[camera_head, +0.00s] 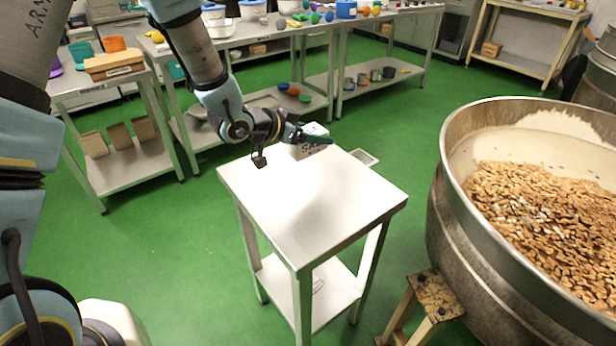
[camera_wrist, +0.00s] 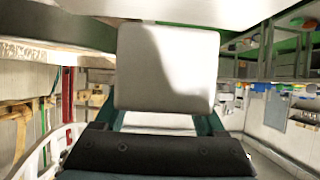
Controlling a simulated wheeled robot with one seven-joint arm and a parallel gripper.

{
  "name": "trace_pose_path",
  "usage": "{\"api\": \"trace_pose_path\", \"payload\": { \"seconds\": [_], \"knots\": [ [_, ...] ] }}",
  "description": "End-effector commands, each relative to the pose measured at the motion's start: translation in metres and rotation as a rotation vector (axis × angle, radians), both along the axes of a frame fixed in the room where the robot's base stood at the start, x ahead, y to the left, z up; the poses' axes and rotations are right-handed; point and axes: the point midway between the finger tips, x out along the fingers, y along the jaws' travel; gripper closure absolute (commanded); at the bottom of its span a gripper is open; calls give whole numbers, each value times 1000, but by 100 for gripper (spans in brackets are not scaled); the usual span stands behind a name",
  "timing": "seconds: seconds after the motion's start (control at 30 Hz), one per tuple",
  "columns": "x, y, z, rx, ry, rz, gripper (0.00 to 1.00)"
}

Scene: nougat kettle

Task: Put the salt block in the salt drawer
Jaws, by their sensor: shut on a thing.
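The salt block is a pale, box-shaped block (camera_head: 313,151) with dark lettering that seems to read "SAL". It is at the back corner of the small white table (camera_head: 320,205). My gripper (camera_head: 312,138) reaches in from the left and is shut on it. In the wrist view the block's plain pale face (camera_wrist: 166,70) fills the space between the teal fingers (camera_wrist: 168,122). I cannot tell whether the block touches the tabletop or is just above it. I cannot make out a salt drawer in either view.
A large steel kettle (camera_head: 455,215) of nuts stands at the right, with a small wooden stool (camera_head: 432,292) before it. Steel benches (camera_head: 290,30) with bowls and coloured items line the back. The table's front is bare. Green floor (camera_head: 185,260) is open on the left.

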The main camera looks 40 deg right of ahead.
Motion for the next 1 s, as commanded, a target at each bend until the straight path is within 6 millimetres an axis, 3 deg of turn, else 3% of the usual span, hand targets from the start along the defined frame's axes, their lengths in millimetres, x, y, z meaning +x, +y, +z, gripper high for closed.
{"api": "trace_pose_path", "payload": {
  "seconds": [0.33,0.53,0.8,1.0],
  "knots": [
    [-4,-2,-46,2,4,-12,100],
    [-3,-3,-59,-1,2,-12,100],
    [-3,-3,-91,0,3,-11,100],
    [-3,-3,-97,-2,1,-11,100]
  ]
}}
